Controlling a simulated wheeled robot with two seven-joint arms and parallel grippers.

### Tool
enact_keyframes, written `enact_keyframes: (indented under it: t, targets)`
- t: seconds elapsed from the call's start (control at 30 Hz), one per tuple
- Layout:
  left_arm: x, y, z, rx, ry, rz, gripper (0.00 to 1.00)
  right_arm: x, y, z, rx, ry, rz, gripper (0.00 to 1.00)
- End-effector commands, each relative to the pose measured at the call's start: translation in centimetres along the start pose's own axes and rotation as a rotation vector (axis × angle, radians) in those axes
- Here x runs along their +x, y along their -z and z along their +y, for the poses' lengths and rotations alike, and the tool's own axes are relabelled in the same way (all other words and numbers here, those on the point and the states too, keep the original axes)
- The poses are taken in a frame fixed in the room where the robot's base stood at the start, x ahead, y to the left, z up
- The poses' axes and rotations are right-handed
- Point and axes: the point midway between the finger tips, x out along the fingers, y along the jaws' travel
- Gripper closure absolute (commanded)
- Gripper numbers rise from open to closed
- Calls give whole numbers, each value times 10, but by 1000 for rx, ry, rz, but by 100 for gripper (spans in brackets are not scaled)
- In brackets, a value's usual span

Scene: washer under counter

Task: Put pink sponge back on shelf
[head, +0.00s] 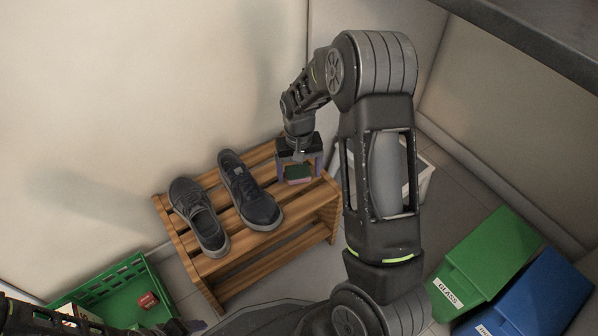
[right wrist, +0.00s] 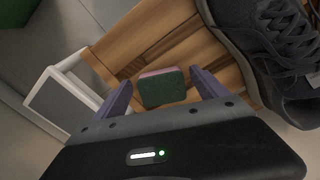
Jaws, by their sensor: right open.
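The sponge (head: 298,174), dark green on one face with a pink layer, is at the right end of the wooden slatted shelf (head: 270,158). It also shows in the right wrist view (right wrist: 162,88), between the fingers and apart from both. My right gripper (head: 300,172) is open, its purple fingers either side of the sponge over the shelf. Whether the sponge rests fully on the slats is hard to tell. My left arm shows at the bottom left of the head view; its gripper's fingers are not clear.
A pair of dark shoes (head: 252,193) stands on the shelf left of the sponge. A green crate (head: 112,290) with a red item is at the lower left. Green (head: 490,258) and blue (head: 545,292) bins stand at the right. A white-framed object (right wrist: 62,102) is beside the shelf.

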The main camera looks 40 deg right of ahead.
Motion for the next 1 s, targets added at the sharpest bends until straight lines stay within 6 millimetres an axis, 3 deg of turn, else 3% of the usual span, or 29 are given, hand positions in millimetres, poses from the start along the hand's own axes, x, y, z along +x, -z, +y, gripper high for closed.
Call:
enact_keyframes:
  t: [0.4, 0.6, 1.0]
  targets:
    - [-38, -3, 12, 2, 0, -17, 36, -80, 0, 0, 0, 1, 3, 17]
    - [-50, -5, 15, 3, -1, -26, 36, -110, 0, 0, -1, 1, 3, 17]
    - [-52, -5, 16, 3, 0, -28, 36, -117, 0, 0, 0, 0, 0, 17]
